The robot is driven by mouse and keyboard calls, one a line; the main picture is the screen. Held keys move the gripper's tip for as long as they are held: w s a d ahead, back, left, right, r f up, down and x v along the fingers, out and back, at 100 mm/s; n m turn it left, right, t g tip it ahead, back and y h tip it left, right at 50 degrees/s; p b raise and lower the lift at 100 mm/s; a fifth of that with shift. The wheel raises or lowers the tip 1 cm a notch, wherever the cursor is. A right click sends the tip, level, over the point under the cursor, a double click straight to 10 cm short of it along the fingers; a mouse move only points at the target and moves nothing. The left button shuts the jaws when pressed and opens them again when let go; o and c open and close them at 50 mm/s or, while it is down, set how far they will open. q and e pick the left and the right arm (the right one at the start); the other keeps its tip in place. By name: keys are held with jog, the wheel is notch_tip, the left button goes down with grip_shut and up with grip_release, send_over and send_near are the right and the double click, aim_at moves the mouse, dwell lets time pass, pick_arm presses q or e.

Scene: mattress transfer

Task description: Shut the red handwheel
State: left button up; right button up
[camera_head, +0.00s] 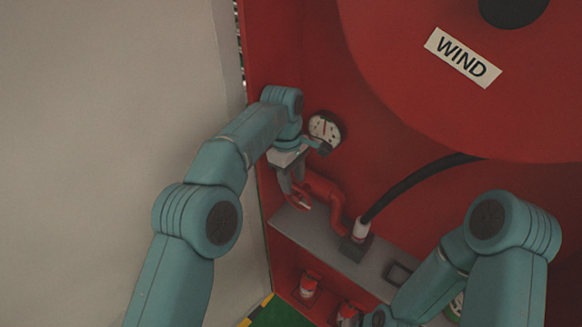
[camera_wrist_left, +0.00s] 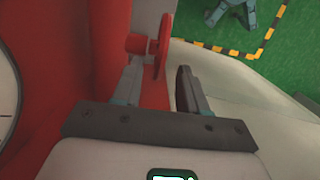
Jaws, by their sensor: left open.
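The red handwheel (camera_wrist_left: 163,45) shows almost edge-on in the left wrist view, with its red hub (camera_wrist_left: 137,44) to its left. In that view my left gripper (camera_wrist_left: 159,68) is open, one finger on each side of the wheel's line. Its fingertips are close to the wheel; I cannot tell whether they touch it. In the head view my left gripper (camera_head: 296,199) is beside the bent red pipe (camera_head: 323,191), and the wheel is hard to make out there. My right arm (camera_head: 490,245) reaches in at the lower right, but its gripper is not visible.
A round gauge (camera_head: 325,129) is on the red cabinet wall above the pipe. A large red reel marked WIND (camera_head: 463,57) fills the upper right. A black hose (camera_head: 415,181) runs to a fitting on the grey shelf (camera_head: 300,221). A pale wall (camera_head: 110,110) stands at left.

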pick_arm(q)
jog(key=r, duration=0.1)
jog(key=r+p, duration=0.1)
jog(key=r, duration=0.3)
jog(key=shift+w+a+p, duration=0.2)
jog(key=shift+a+p, duration=0.05)
jog(key=shift+p, duration=0.05)
jog(key=shift+a+f, duration=0.1)
